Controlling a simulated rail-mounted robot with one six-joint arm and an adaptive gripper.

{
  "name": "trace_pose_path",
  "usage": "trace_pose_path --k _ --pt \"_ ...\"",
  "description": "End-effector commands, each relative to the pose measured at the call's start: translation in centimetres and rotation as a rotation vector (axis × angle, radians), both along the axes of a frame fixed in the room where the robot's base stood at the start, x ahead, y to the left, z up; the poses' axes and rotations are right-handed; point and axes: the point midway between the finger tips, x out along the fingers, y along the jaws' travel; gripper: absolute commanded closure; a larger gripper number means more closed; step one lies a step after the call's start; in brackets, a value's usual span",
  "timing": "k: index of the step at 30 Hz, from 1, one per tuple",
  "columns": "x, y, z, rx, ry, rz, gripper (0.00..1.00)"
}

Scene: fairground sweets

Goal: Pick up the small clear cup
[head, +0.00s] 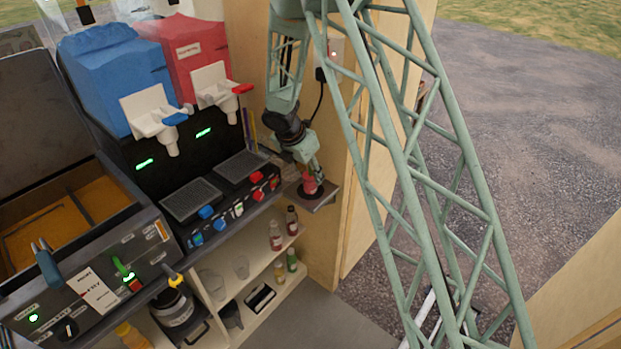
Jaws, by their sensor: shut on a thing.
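My gripper (311,176) is low at the right end of the counter, pointing down. It is shut on a small reddish thing (310,186), which stands over a dark round base on a small wall ledge (329,193). The thing is too small and too covered by the fingers to tell whether it is a clear cup with red contents. Two clear cups stand on the white shelf below the counter: one at the right (242,267) and a larger-looking one at the left (212,284). My gripper is above and to the right of both, apart from them.
The slush machine with a blue tank (110,75) and a red tank (190,50) stands left of my gripper. Bottles (276,236) stand on the shelf (262,290) below. A wooden wall (352,150) is close on the right. A fryer-like unit (70,220) is at the left.

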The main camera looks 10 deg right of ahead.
Motion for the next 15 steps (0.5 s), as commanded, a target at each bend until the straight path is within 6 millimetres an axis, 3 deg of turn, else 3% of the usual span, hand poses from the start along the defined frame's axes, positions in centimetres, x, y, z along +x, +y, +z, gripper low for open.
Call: trace_pose_path --k 15 --pt "0.1 0.0 3.1 0.0 -0.002 0.001 0.77"
